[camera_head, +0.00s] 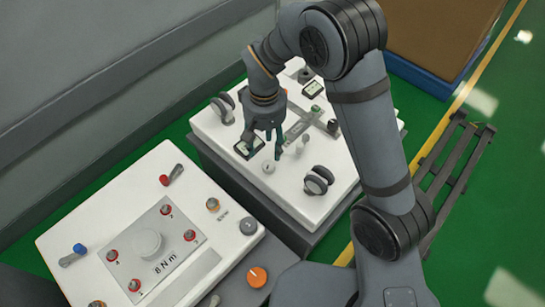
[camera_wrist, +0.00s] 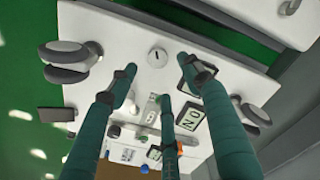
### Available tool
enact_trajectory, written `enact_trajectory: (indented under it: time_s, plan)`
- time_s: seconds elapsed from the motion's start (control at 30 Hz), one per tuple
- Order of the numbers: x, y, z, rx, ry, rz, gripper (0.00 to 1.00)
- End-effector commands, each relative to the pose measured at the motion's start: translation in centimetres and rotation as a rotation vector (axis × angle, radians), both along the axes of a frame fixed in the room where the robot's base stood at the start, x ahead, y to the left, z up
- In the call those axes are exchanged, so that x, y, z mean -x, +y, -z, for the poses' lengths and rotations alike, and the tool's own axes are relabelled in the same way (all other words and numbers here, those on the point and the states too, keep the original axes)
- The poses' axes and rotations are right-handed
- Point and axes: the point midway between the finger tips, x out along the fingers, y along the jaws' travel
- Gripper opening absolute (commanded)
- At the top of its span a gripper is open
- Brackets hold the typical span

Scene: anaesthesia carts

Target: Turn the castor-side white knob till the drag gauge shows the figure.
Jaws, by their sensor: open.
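A small round white knob (camera_head: 268,167) with a dark mark is on the white top of the far cart (camera_head: 237,132), between two grey castors, one (camera_head: 318,180) at the right and one (camera_head: 224,107) at the left. The knob also shows in the wrist view (camera_wrist: 157,57). My gripper (camera_head: 265,149) is open and empty above the cart top, its fingers pointing down near the knob, apparently apart from it. In the wrist view my gripper (camera_wrist: 158,82) has the knob just beyond its fingertips. A dark-framed display (camera_head: 246,149) is partly behind a finger; its figure is unclear.
A second display (camera_head: 312,88) and a grey bar (camera_head: 304,124) are farther back. The near white panel (camera_head: 75,218) has a large white knob (camera_head: 147,243), red fittings and "8 N m" lettering. A dark pallet (camera_head: 455,178) lies on the green floor at right.

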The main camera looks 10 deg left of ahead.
Motion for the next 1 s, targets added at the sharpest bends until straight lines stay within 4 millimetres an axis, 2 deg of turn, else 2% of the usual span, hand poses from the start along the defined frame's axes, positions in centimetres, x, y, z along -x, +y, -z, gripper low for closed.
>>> enact_trajectory:
  time_s: [0.2,0.43,0.6,0.87,1.0]
  plan:
    - [0.0,-0.3,4.4,0.004,0.002,0.004,0.49]
    - [-0.1,-0.3,7.9,0.001,0.0,0.004,0.49]
    - [-0.2,-0.2,9.0,-0.001,-0.001,0.004,0.49]
    - [-0.2,-0.2,9.1,-0.001,-0.002,0.004,0.49]
    - [-0.2,-0.2,9.1,-0.001,-0.002,0.004,0.43]
